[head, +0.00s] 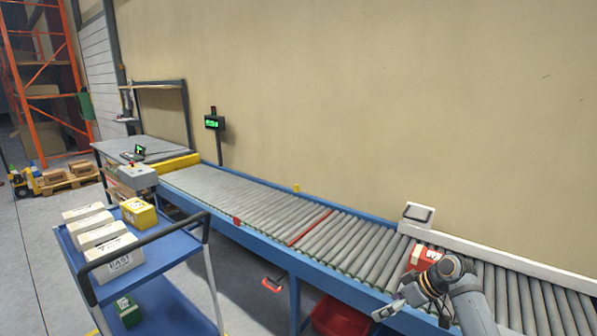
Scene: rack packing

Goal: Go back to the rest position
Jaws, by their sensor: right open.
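My right gripper (388,308) is at the lower right of the head view, over the near blue edge of the roller conveyor (262,205). Its fingers point left, and it is open with nothing seen between them. A red and white item (424,256) is on the rollers just behind my right wrist, partly hidden by it. My left gripper is not in view.
A blue cart (165,245) at the left holds several white boxes (103,233) and a yellow box (139,213), with a green box (128,310) on its lower shelf. A red bin (340,318) sits under the conveyor. The rollers left of my right gripper are clear.

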